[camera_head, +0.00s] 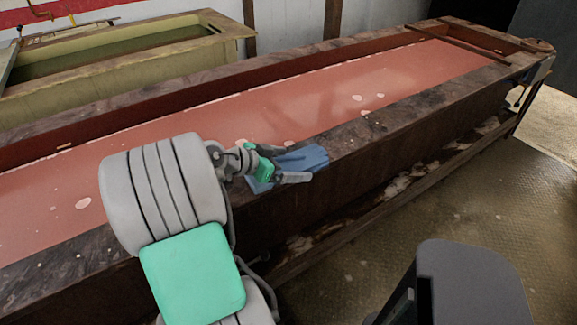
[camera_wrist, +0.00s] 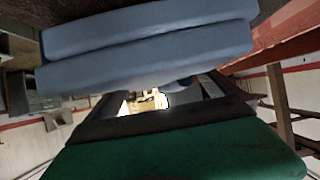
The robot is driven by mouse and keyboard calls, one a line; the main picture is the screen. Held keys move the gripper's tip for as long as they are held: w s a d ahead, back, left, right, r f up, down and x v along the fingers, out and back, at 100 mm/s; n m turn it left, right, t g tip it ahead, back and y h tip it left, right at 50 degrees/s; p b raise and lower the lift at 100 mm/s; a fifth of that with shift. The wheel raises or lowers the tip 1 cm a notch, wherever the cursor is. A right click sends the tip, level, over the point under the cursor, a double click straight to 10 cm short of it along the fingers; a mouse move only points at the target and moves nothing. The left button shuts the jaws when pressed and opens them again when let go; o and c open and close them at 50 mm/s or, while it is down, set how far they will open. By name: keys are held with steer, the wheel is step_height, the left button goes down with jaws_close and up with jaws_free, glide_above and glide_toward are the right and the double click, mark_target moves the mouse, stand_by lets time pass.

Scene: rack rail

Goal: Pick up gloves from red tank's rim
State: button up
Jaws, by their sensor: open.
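The blue gloves (camera_head: 312,157) lie flat on the near rim of the red tank (camera_head: 372,133), which holds pinkish-red liquid. My gripper (camera_head: 285,166) is at the gloves, with its grey finger over their near side in the head view. The jaws are open. In the wrist view the gloves (camera_wrist: 150,45) fill the top as thick blue-grey finger shapes, close to the dark jaws (camera_wrist: 165,108). I cannot tell whether the gloves lie between the fingers, and part of them is hidden behind my gripper.
A yellowish tank (camera_head: 130,72) with dark green liquid stands behind at the upper left. A wooden bar (camera_head: 458,45) crosses the red tank's far end. Below the rim, a low ledge (camera_head: 400,183) runs along the tank's side. The floor (camera_head: 480,215) at right is largely clear.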

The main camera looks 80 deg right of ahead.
steer(key=c, duration=1.5)
